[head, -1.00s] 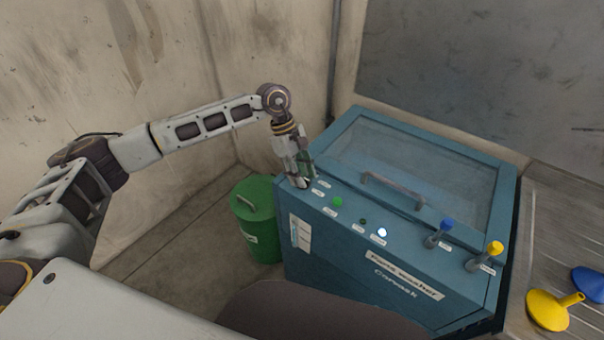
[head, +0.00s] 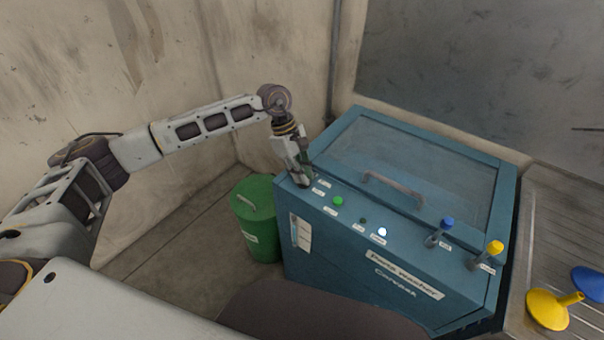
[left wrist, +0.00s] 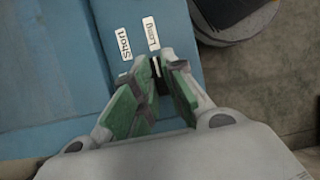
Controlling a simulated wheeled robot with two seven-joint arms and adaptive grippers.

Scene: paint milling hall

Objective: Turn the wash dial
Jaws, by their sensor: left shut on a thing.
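The blue parts washer (head: 400,262) stands in front of me with its glazed lid down. My left gripper (head: 303,181) points down at the far-left end of its control panel. In the left wrist view my left gripper (left wrist: 159,67) is shut on the dark wash dial (left wrist: 157,71), of which only a small part shows between the green-padded fingers. The labels "Short" (left wrist: 125,46) and "Long" (left wrist: 151,33) lie just beyond the fingertips. In the head view the fingers hide the dial. My right gripper is not in view.
The panel also carries a green button (head: 338,201), a lit white lamp (head: 382,232), a blue-capped lever (head: 447,224) and a yellow-capped lever (head: 495,248). A lid handle (head: 393,188) stands up behind them. A green bin (head: 256,215) stands left of the washer. Funnels (head: 547,310) lie at right.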

